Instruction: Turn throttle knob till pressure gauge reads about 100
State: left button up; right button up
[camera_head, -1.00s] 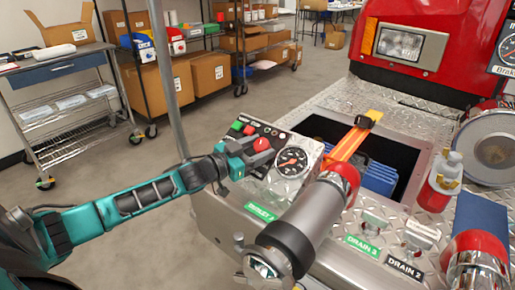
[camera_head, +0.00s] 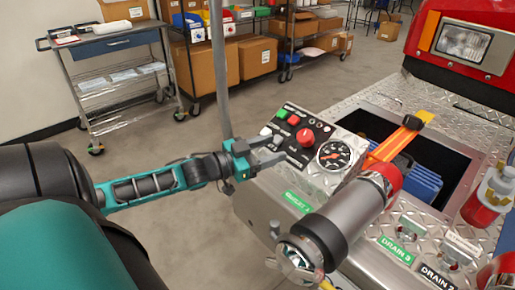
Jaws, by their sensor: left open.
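The control panel (camera_head: 322,131) sits at the front corner of the red vehicle's bumper. On it is a round red knob (camera_head: 305,137), taken to be the throttle knob, now in clear view. The pressure gauge (camera_head: 334,155) is to the right of the knob; it has a dark face and a reddish needle, and its numbers are too small to read. My left gripper (camera_head: 272,152), teal with grey fingers, is open at the panel's left edge. Its fingers point toward the panel, with a gap between them and the red knob. My right gripper is out of view.
A large metal pipe fitting (camera_head: 345,220) with a red collar juts out in front of the panel. A green button (camera_head: 282,114) and a red button (camera_head: 294,120) are above the knob. An open bumper bin (camera_head: 455,165) lies to the right. Open floor is to the left.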

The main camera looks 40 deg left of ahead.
pick_arm(q)
jog(key=v, duration=0.3)
jog(key=shift+s, duration=0.15)
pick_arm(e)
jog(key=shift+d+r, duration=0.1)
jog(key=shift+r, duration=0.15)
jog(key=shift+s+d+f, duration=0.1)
